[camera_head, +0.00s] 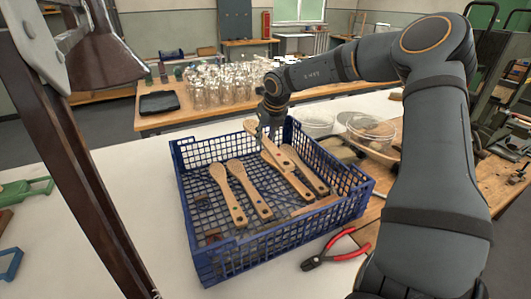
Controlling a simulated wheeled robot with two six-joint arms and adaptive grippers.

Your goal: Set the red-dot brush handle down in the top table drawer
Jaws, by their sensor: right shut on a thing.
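My right gripper (265,130) is over the far side of a blue plastic crate (290,236) on the white table. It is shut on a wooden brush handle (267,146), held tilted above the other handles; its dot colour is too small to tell. Several handles lie in the crate: one at the left (228,194), one beside it (250,190), and others to the right (305,170), partly covered by the held one. I cannot make out a table drawer. My left gripper is not in view.
Red-handled pliers (335,249) lie right of the crate. Clear bowls (371,130) stand behind it, on the right. Many glass jars (215,84) stand on a back table. A dark wooden frame (70,150) blocks the left foreground.

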